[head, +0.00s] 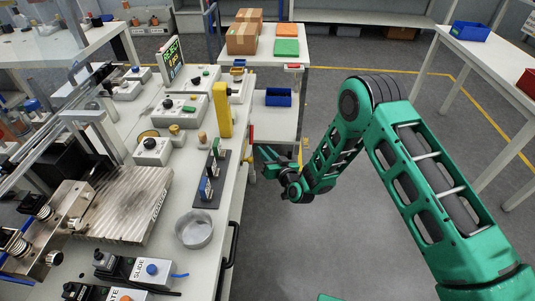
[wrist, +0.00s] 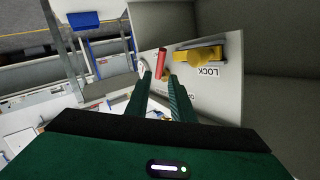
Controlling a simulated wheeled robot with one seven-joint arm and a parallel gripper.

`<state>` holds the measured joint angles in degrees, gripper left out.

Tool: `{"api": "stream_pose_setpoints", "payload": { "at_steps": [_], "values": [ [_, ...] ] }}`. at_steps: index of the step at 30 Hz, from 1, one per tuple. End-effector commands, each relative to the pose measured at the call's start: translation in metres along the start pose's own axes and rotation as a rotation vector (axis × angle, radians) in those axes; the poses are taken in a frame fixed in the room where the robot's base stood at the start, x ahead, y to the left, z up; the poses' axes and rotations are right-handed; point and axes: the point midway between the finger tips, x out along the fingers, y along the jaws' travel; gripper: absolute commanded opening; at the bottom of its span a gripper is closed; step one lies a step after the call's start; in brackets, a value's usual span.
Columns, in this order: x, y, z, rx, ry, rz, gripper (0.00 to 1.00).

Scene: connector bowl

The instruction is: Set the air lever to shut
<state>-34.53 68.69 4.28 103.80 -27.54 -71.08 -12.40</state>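A red lever (wrist: 161,63) stands out from a pale panel (wrist: 225,85) in the wrist view; I take it to be the air lever. A yellow handle (wrist: 198,54) is beside it, above a label reading LOCK, upside down in this view. My gripper (wrist: 160,77) is open, with a gap between its two green fingers. The red lever shows in line with that gap, at or just beyond the fingertips; I cannot tell whether they touch. In the head view my gripper (head: 259,160) is at the bench's right side, by a small red part (head: 251,134). A finger partly covers another label.
The bench (head: 225,195) to the left carries control boxes, a yellow post (head: 222,109) and a round metal dish (head: 194,230). A black handle (head: 233,244) sticks out from its side. A blue bin (head: 279,97) sits beyond my gripper.

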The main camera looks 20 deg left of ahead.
Motion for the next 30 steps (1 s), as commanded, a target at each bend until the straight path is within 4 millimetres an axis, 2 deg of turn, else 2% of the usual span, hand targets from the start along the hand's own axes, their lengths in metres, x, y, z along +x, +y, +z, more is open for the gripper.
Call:
{"api": "stream_pose_setpoints", "payload": {
  "at_steps": [4,11,14,17,20,23,26,30],
  "values": [
    [-0.007,0.0,0.0,0.0,0.0,0.001,0.22],
    [-0.007,0.0,0.0,0.0,0.001,0.001,0.22],
    [-0.007,0.001,-0.002,-0.001,0.0,0.002,0.02],
    [-0.008,0.007,-0.013,-0.011,-0.012,0.007,0.0],
    [-0.011,0.022,-0.036,-0.033,-0.045,0.022,0.0],
    [-0.021,0.046,-0.07,-0.064,-0.102,0.052,0.0],
    [-0.04,0.077,-0.105,-0.092,-0.174,0.097,0.0],
    [-0.08,0.12,-0.151,-0.117,-0.275,0.178,0.0]
  ]
}}
